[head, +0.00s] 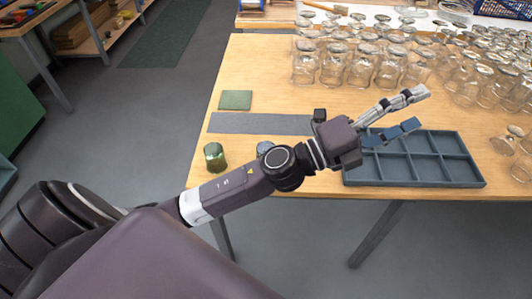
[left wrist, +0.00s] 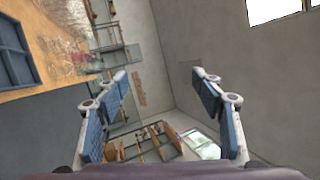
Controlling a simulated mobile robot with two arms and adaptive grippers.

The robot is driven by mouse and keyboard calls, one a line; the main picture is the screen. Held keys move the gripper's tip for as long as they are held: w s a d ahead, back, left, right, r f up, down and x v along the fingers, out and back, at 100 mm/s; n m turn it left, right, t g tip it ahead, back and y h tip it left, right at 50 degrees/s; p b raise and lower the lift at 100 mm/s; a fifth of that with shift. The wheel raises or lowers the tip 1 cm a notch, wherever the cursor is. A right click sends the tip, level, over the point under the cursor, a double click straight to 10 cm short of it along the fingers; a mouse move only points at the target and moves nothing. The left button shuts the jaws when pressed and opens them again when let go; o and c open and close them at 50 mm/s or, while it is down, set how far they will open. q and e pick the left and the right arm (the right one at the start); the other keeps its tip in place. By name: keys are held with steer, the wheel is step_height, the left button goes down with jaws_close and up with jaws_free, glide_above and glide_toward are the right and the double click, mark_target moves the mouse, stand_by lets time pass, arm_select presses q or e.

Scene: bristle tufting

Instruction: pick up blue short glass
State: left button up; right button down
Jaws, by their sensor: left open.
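A small bluish rounded thing (head: 264,147) shows just behind my left forearm in the head view. It may be the blue short glass, but the arm hides most of it. A green short glass (head: 215,156) stands to its left near the table's front edge. My left gripper (head: 418,108) is open and empty, above the compartment tray and well right of both. In the left wrist view its two fingers (left wrist: 160,76) are spread with nothing between them. My right gripper is not in view.
The wooden table (head: 250,70) bears a blue-grey compartment tray (head: 484,182), a grey mat (head: 260,123) and a green square (head: 236,100). Many upturned clear glasses (head: 333,66) crowd the back and right. The table's back left is bare.

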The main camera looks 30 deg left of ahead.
arm_select(q)
steer(key=s+d+f+m+g+h, duration=0.35)
steer(key=d+m+g, duration=0.35)
steer(key=m, duration=0.4)
steer(key=m+g+y, duration=0.9)
steer(key=y, duration=0.9)
glide_above(266, 147)
steer(key=f, duration=1.6)
steer(key=shift+w+d+f, duration=0.15)
steer(key=shift+w+f, duration=0.15)
steer(key=shift+f, duration=0.3)
steer(key=f, duration=0.2)
steer(key=f+p, duration=0.1)
steer(key=f, duration=0.1)
steer(key=f+p, duration=0.1)
steer(key=f, duration=0.1)
steer(key=shift+s+a+f, duration=0.2)
steer(key=shift+s, duration=0.2)
steer(key=shift+f, duration=0.3)
steer(key=shift+c, duration=0.4)
